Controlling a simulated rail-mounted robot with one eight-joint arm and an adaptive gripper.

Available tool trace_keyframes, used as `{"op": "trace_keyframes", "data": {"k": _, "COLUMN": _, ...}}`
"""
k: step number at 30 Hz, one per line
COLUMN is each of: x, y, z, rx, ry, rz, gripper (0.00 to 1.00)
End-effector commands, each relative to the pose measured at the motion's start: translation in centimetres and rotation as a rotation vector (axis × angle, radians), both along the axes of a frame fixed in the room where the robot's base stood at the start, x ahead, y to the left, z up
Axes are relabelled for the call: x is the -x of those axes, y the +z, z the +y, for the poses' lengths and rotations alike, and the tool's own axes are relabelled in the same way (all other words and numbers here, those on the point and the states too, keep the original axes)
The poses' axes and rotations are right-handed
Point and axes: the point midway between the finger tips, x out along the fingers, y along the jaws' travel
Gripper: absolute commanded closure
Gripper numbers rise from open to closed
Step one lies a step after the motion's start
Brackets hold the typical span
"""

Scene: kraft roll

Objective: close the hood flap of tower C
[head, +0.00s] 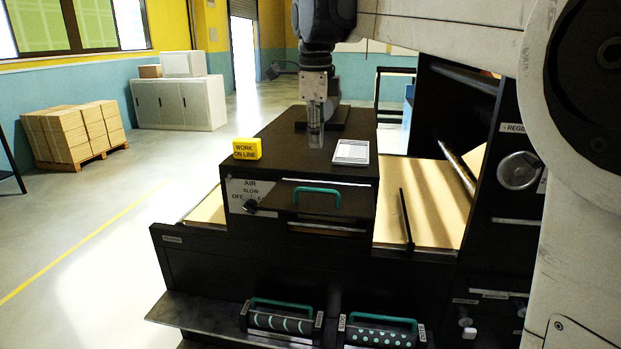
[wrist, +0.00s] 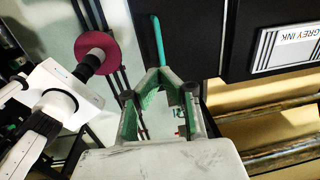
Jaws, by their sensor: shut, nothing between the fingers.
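The hood is a black box in the middle of the head view (head: 285,150). Its front flap (head: 350,203) carries a teal handle (head: 316,191); a dark gap with a brownish roller shows below the flap, so it appears to stand open. No letter C is readable. My gripper (head: 315,143) points down, shut and empty, over the hood top, behind the flap. It does not touch the handle; whether it touches the top I cannot tell. In the wrist view, the green-padded fingers (wrist: 162,76) are near a teal bar (wrist: 158,40), probably the handle.
A yellow "WORK ON LINE" block (head: 247,149) and a white card (head: 351,152) lie on the hood top. A card in the wrist view reads "GREY INK" (wrist: 288,48). A thin black post (head: 406,220) stands right of the hood. Two teal-handled rollers (head: 280,322) sit below in front.

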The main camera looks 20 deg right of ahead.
Motion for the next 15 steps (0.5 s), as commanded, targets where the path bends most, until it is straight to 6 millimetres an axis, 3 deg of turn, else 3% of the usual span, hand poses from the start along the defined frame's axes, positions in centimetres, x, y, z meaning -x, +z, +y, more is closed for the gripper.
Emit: {"op": "trace_keyframes", "data": {"k": 15, "x": -0.7, "y": -8.2, "z": -0.3, "rx": 0.001, "ry": 0.001, "rz": -0.001, "gripper": 1.0}}
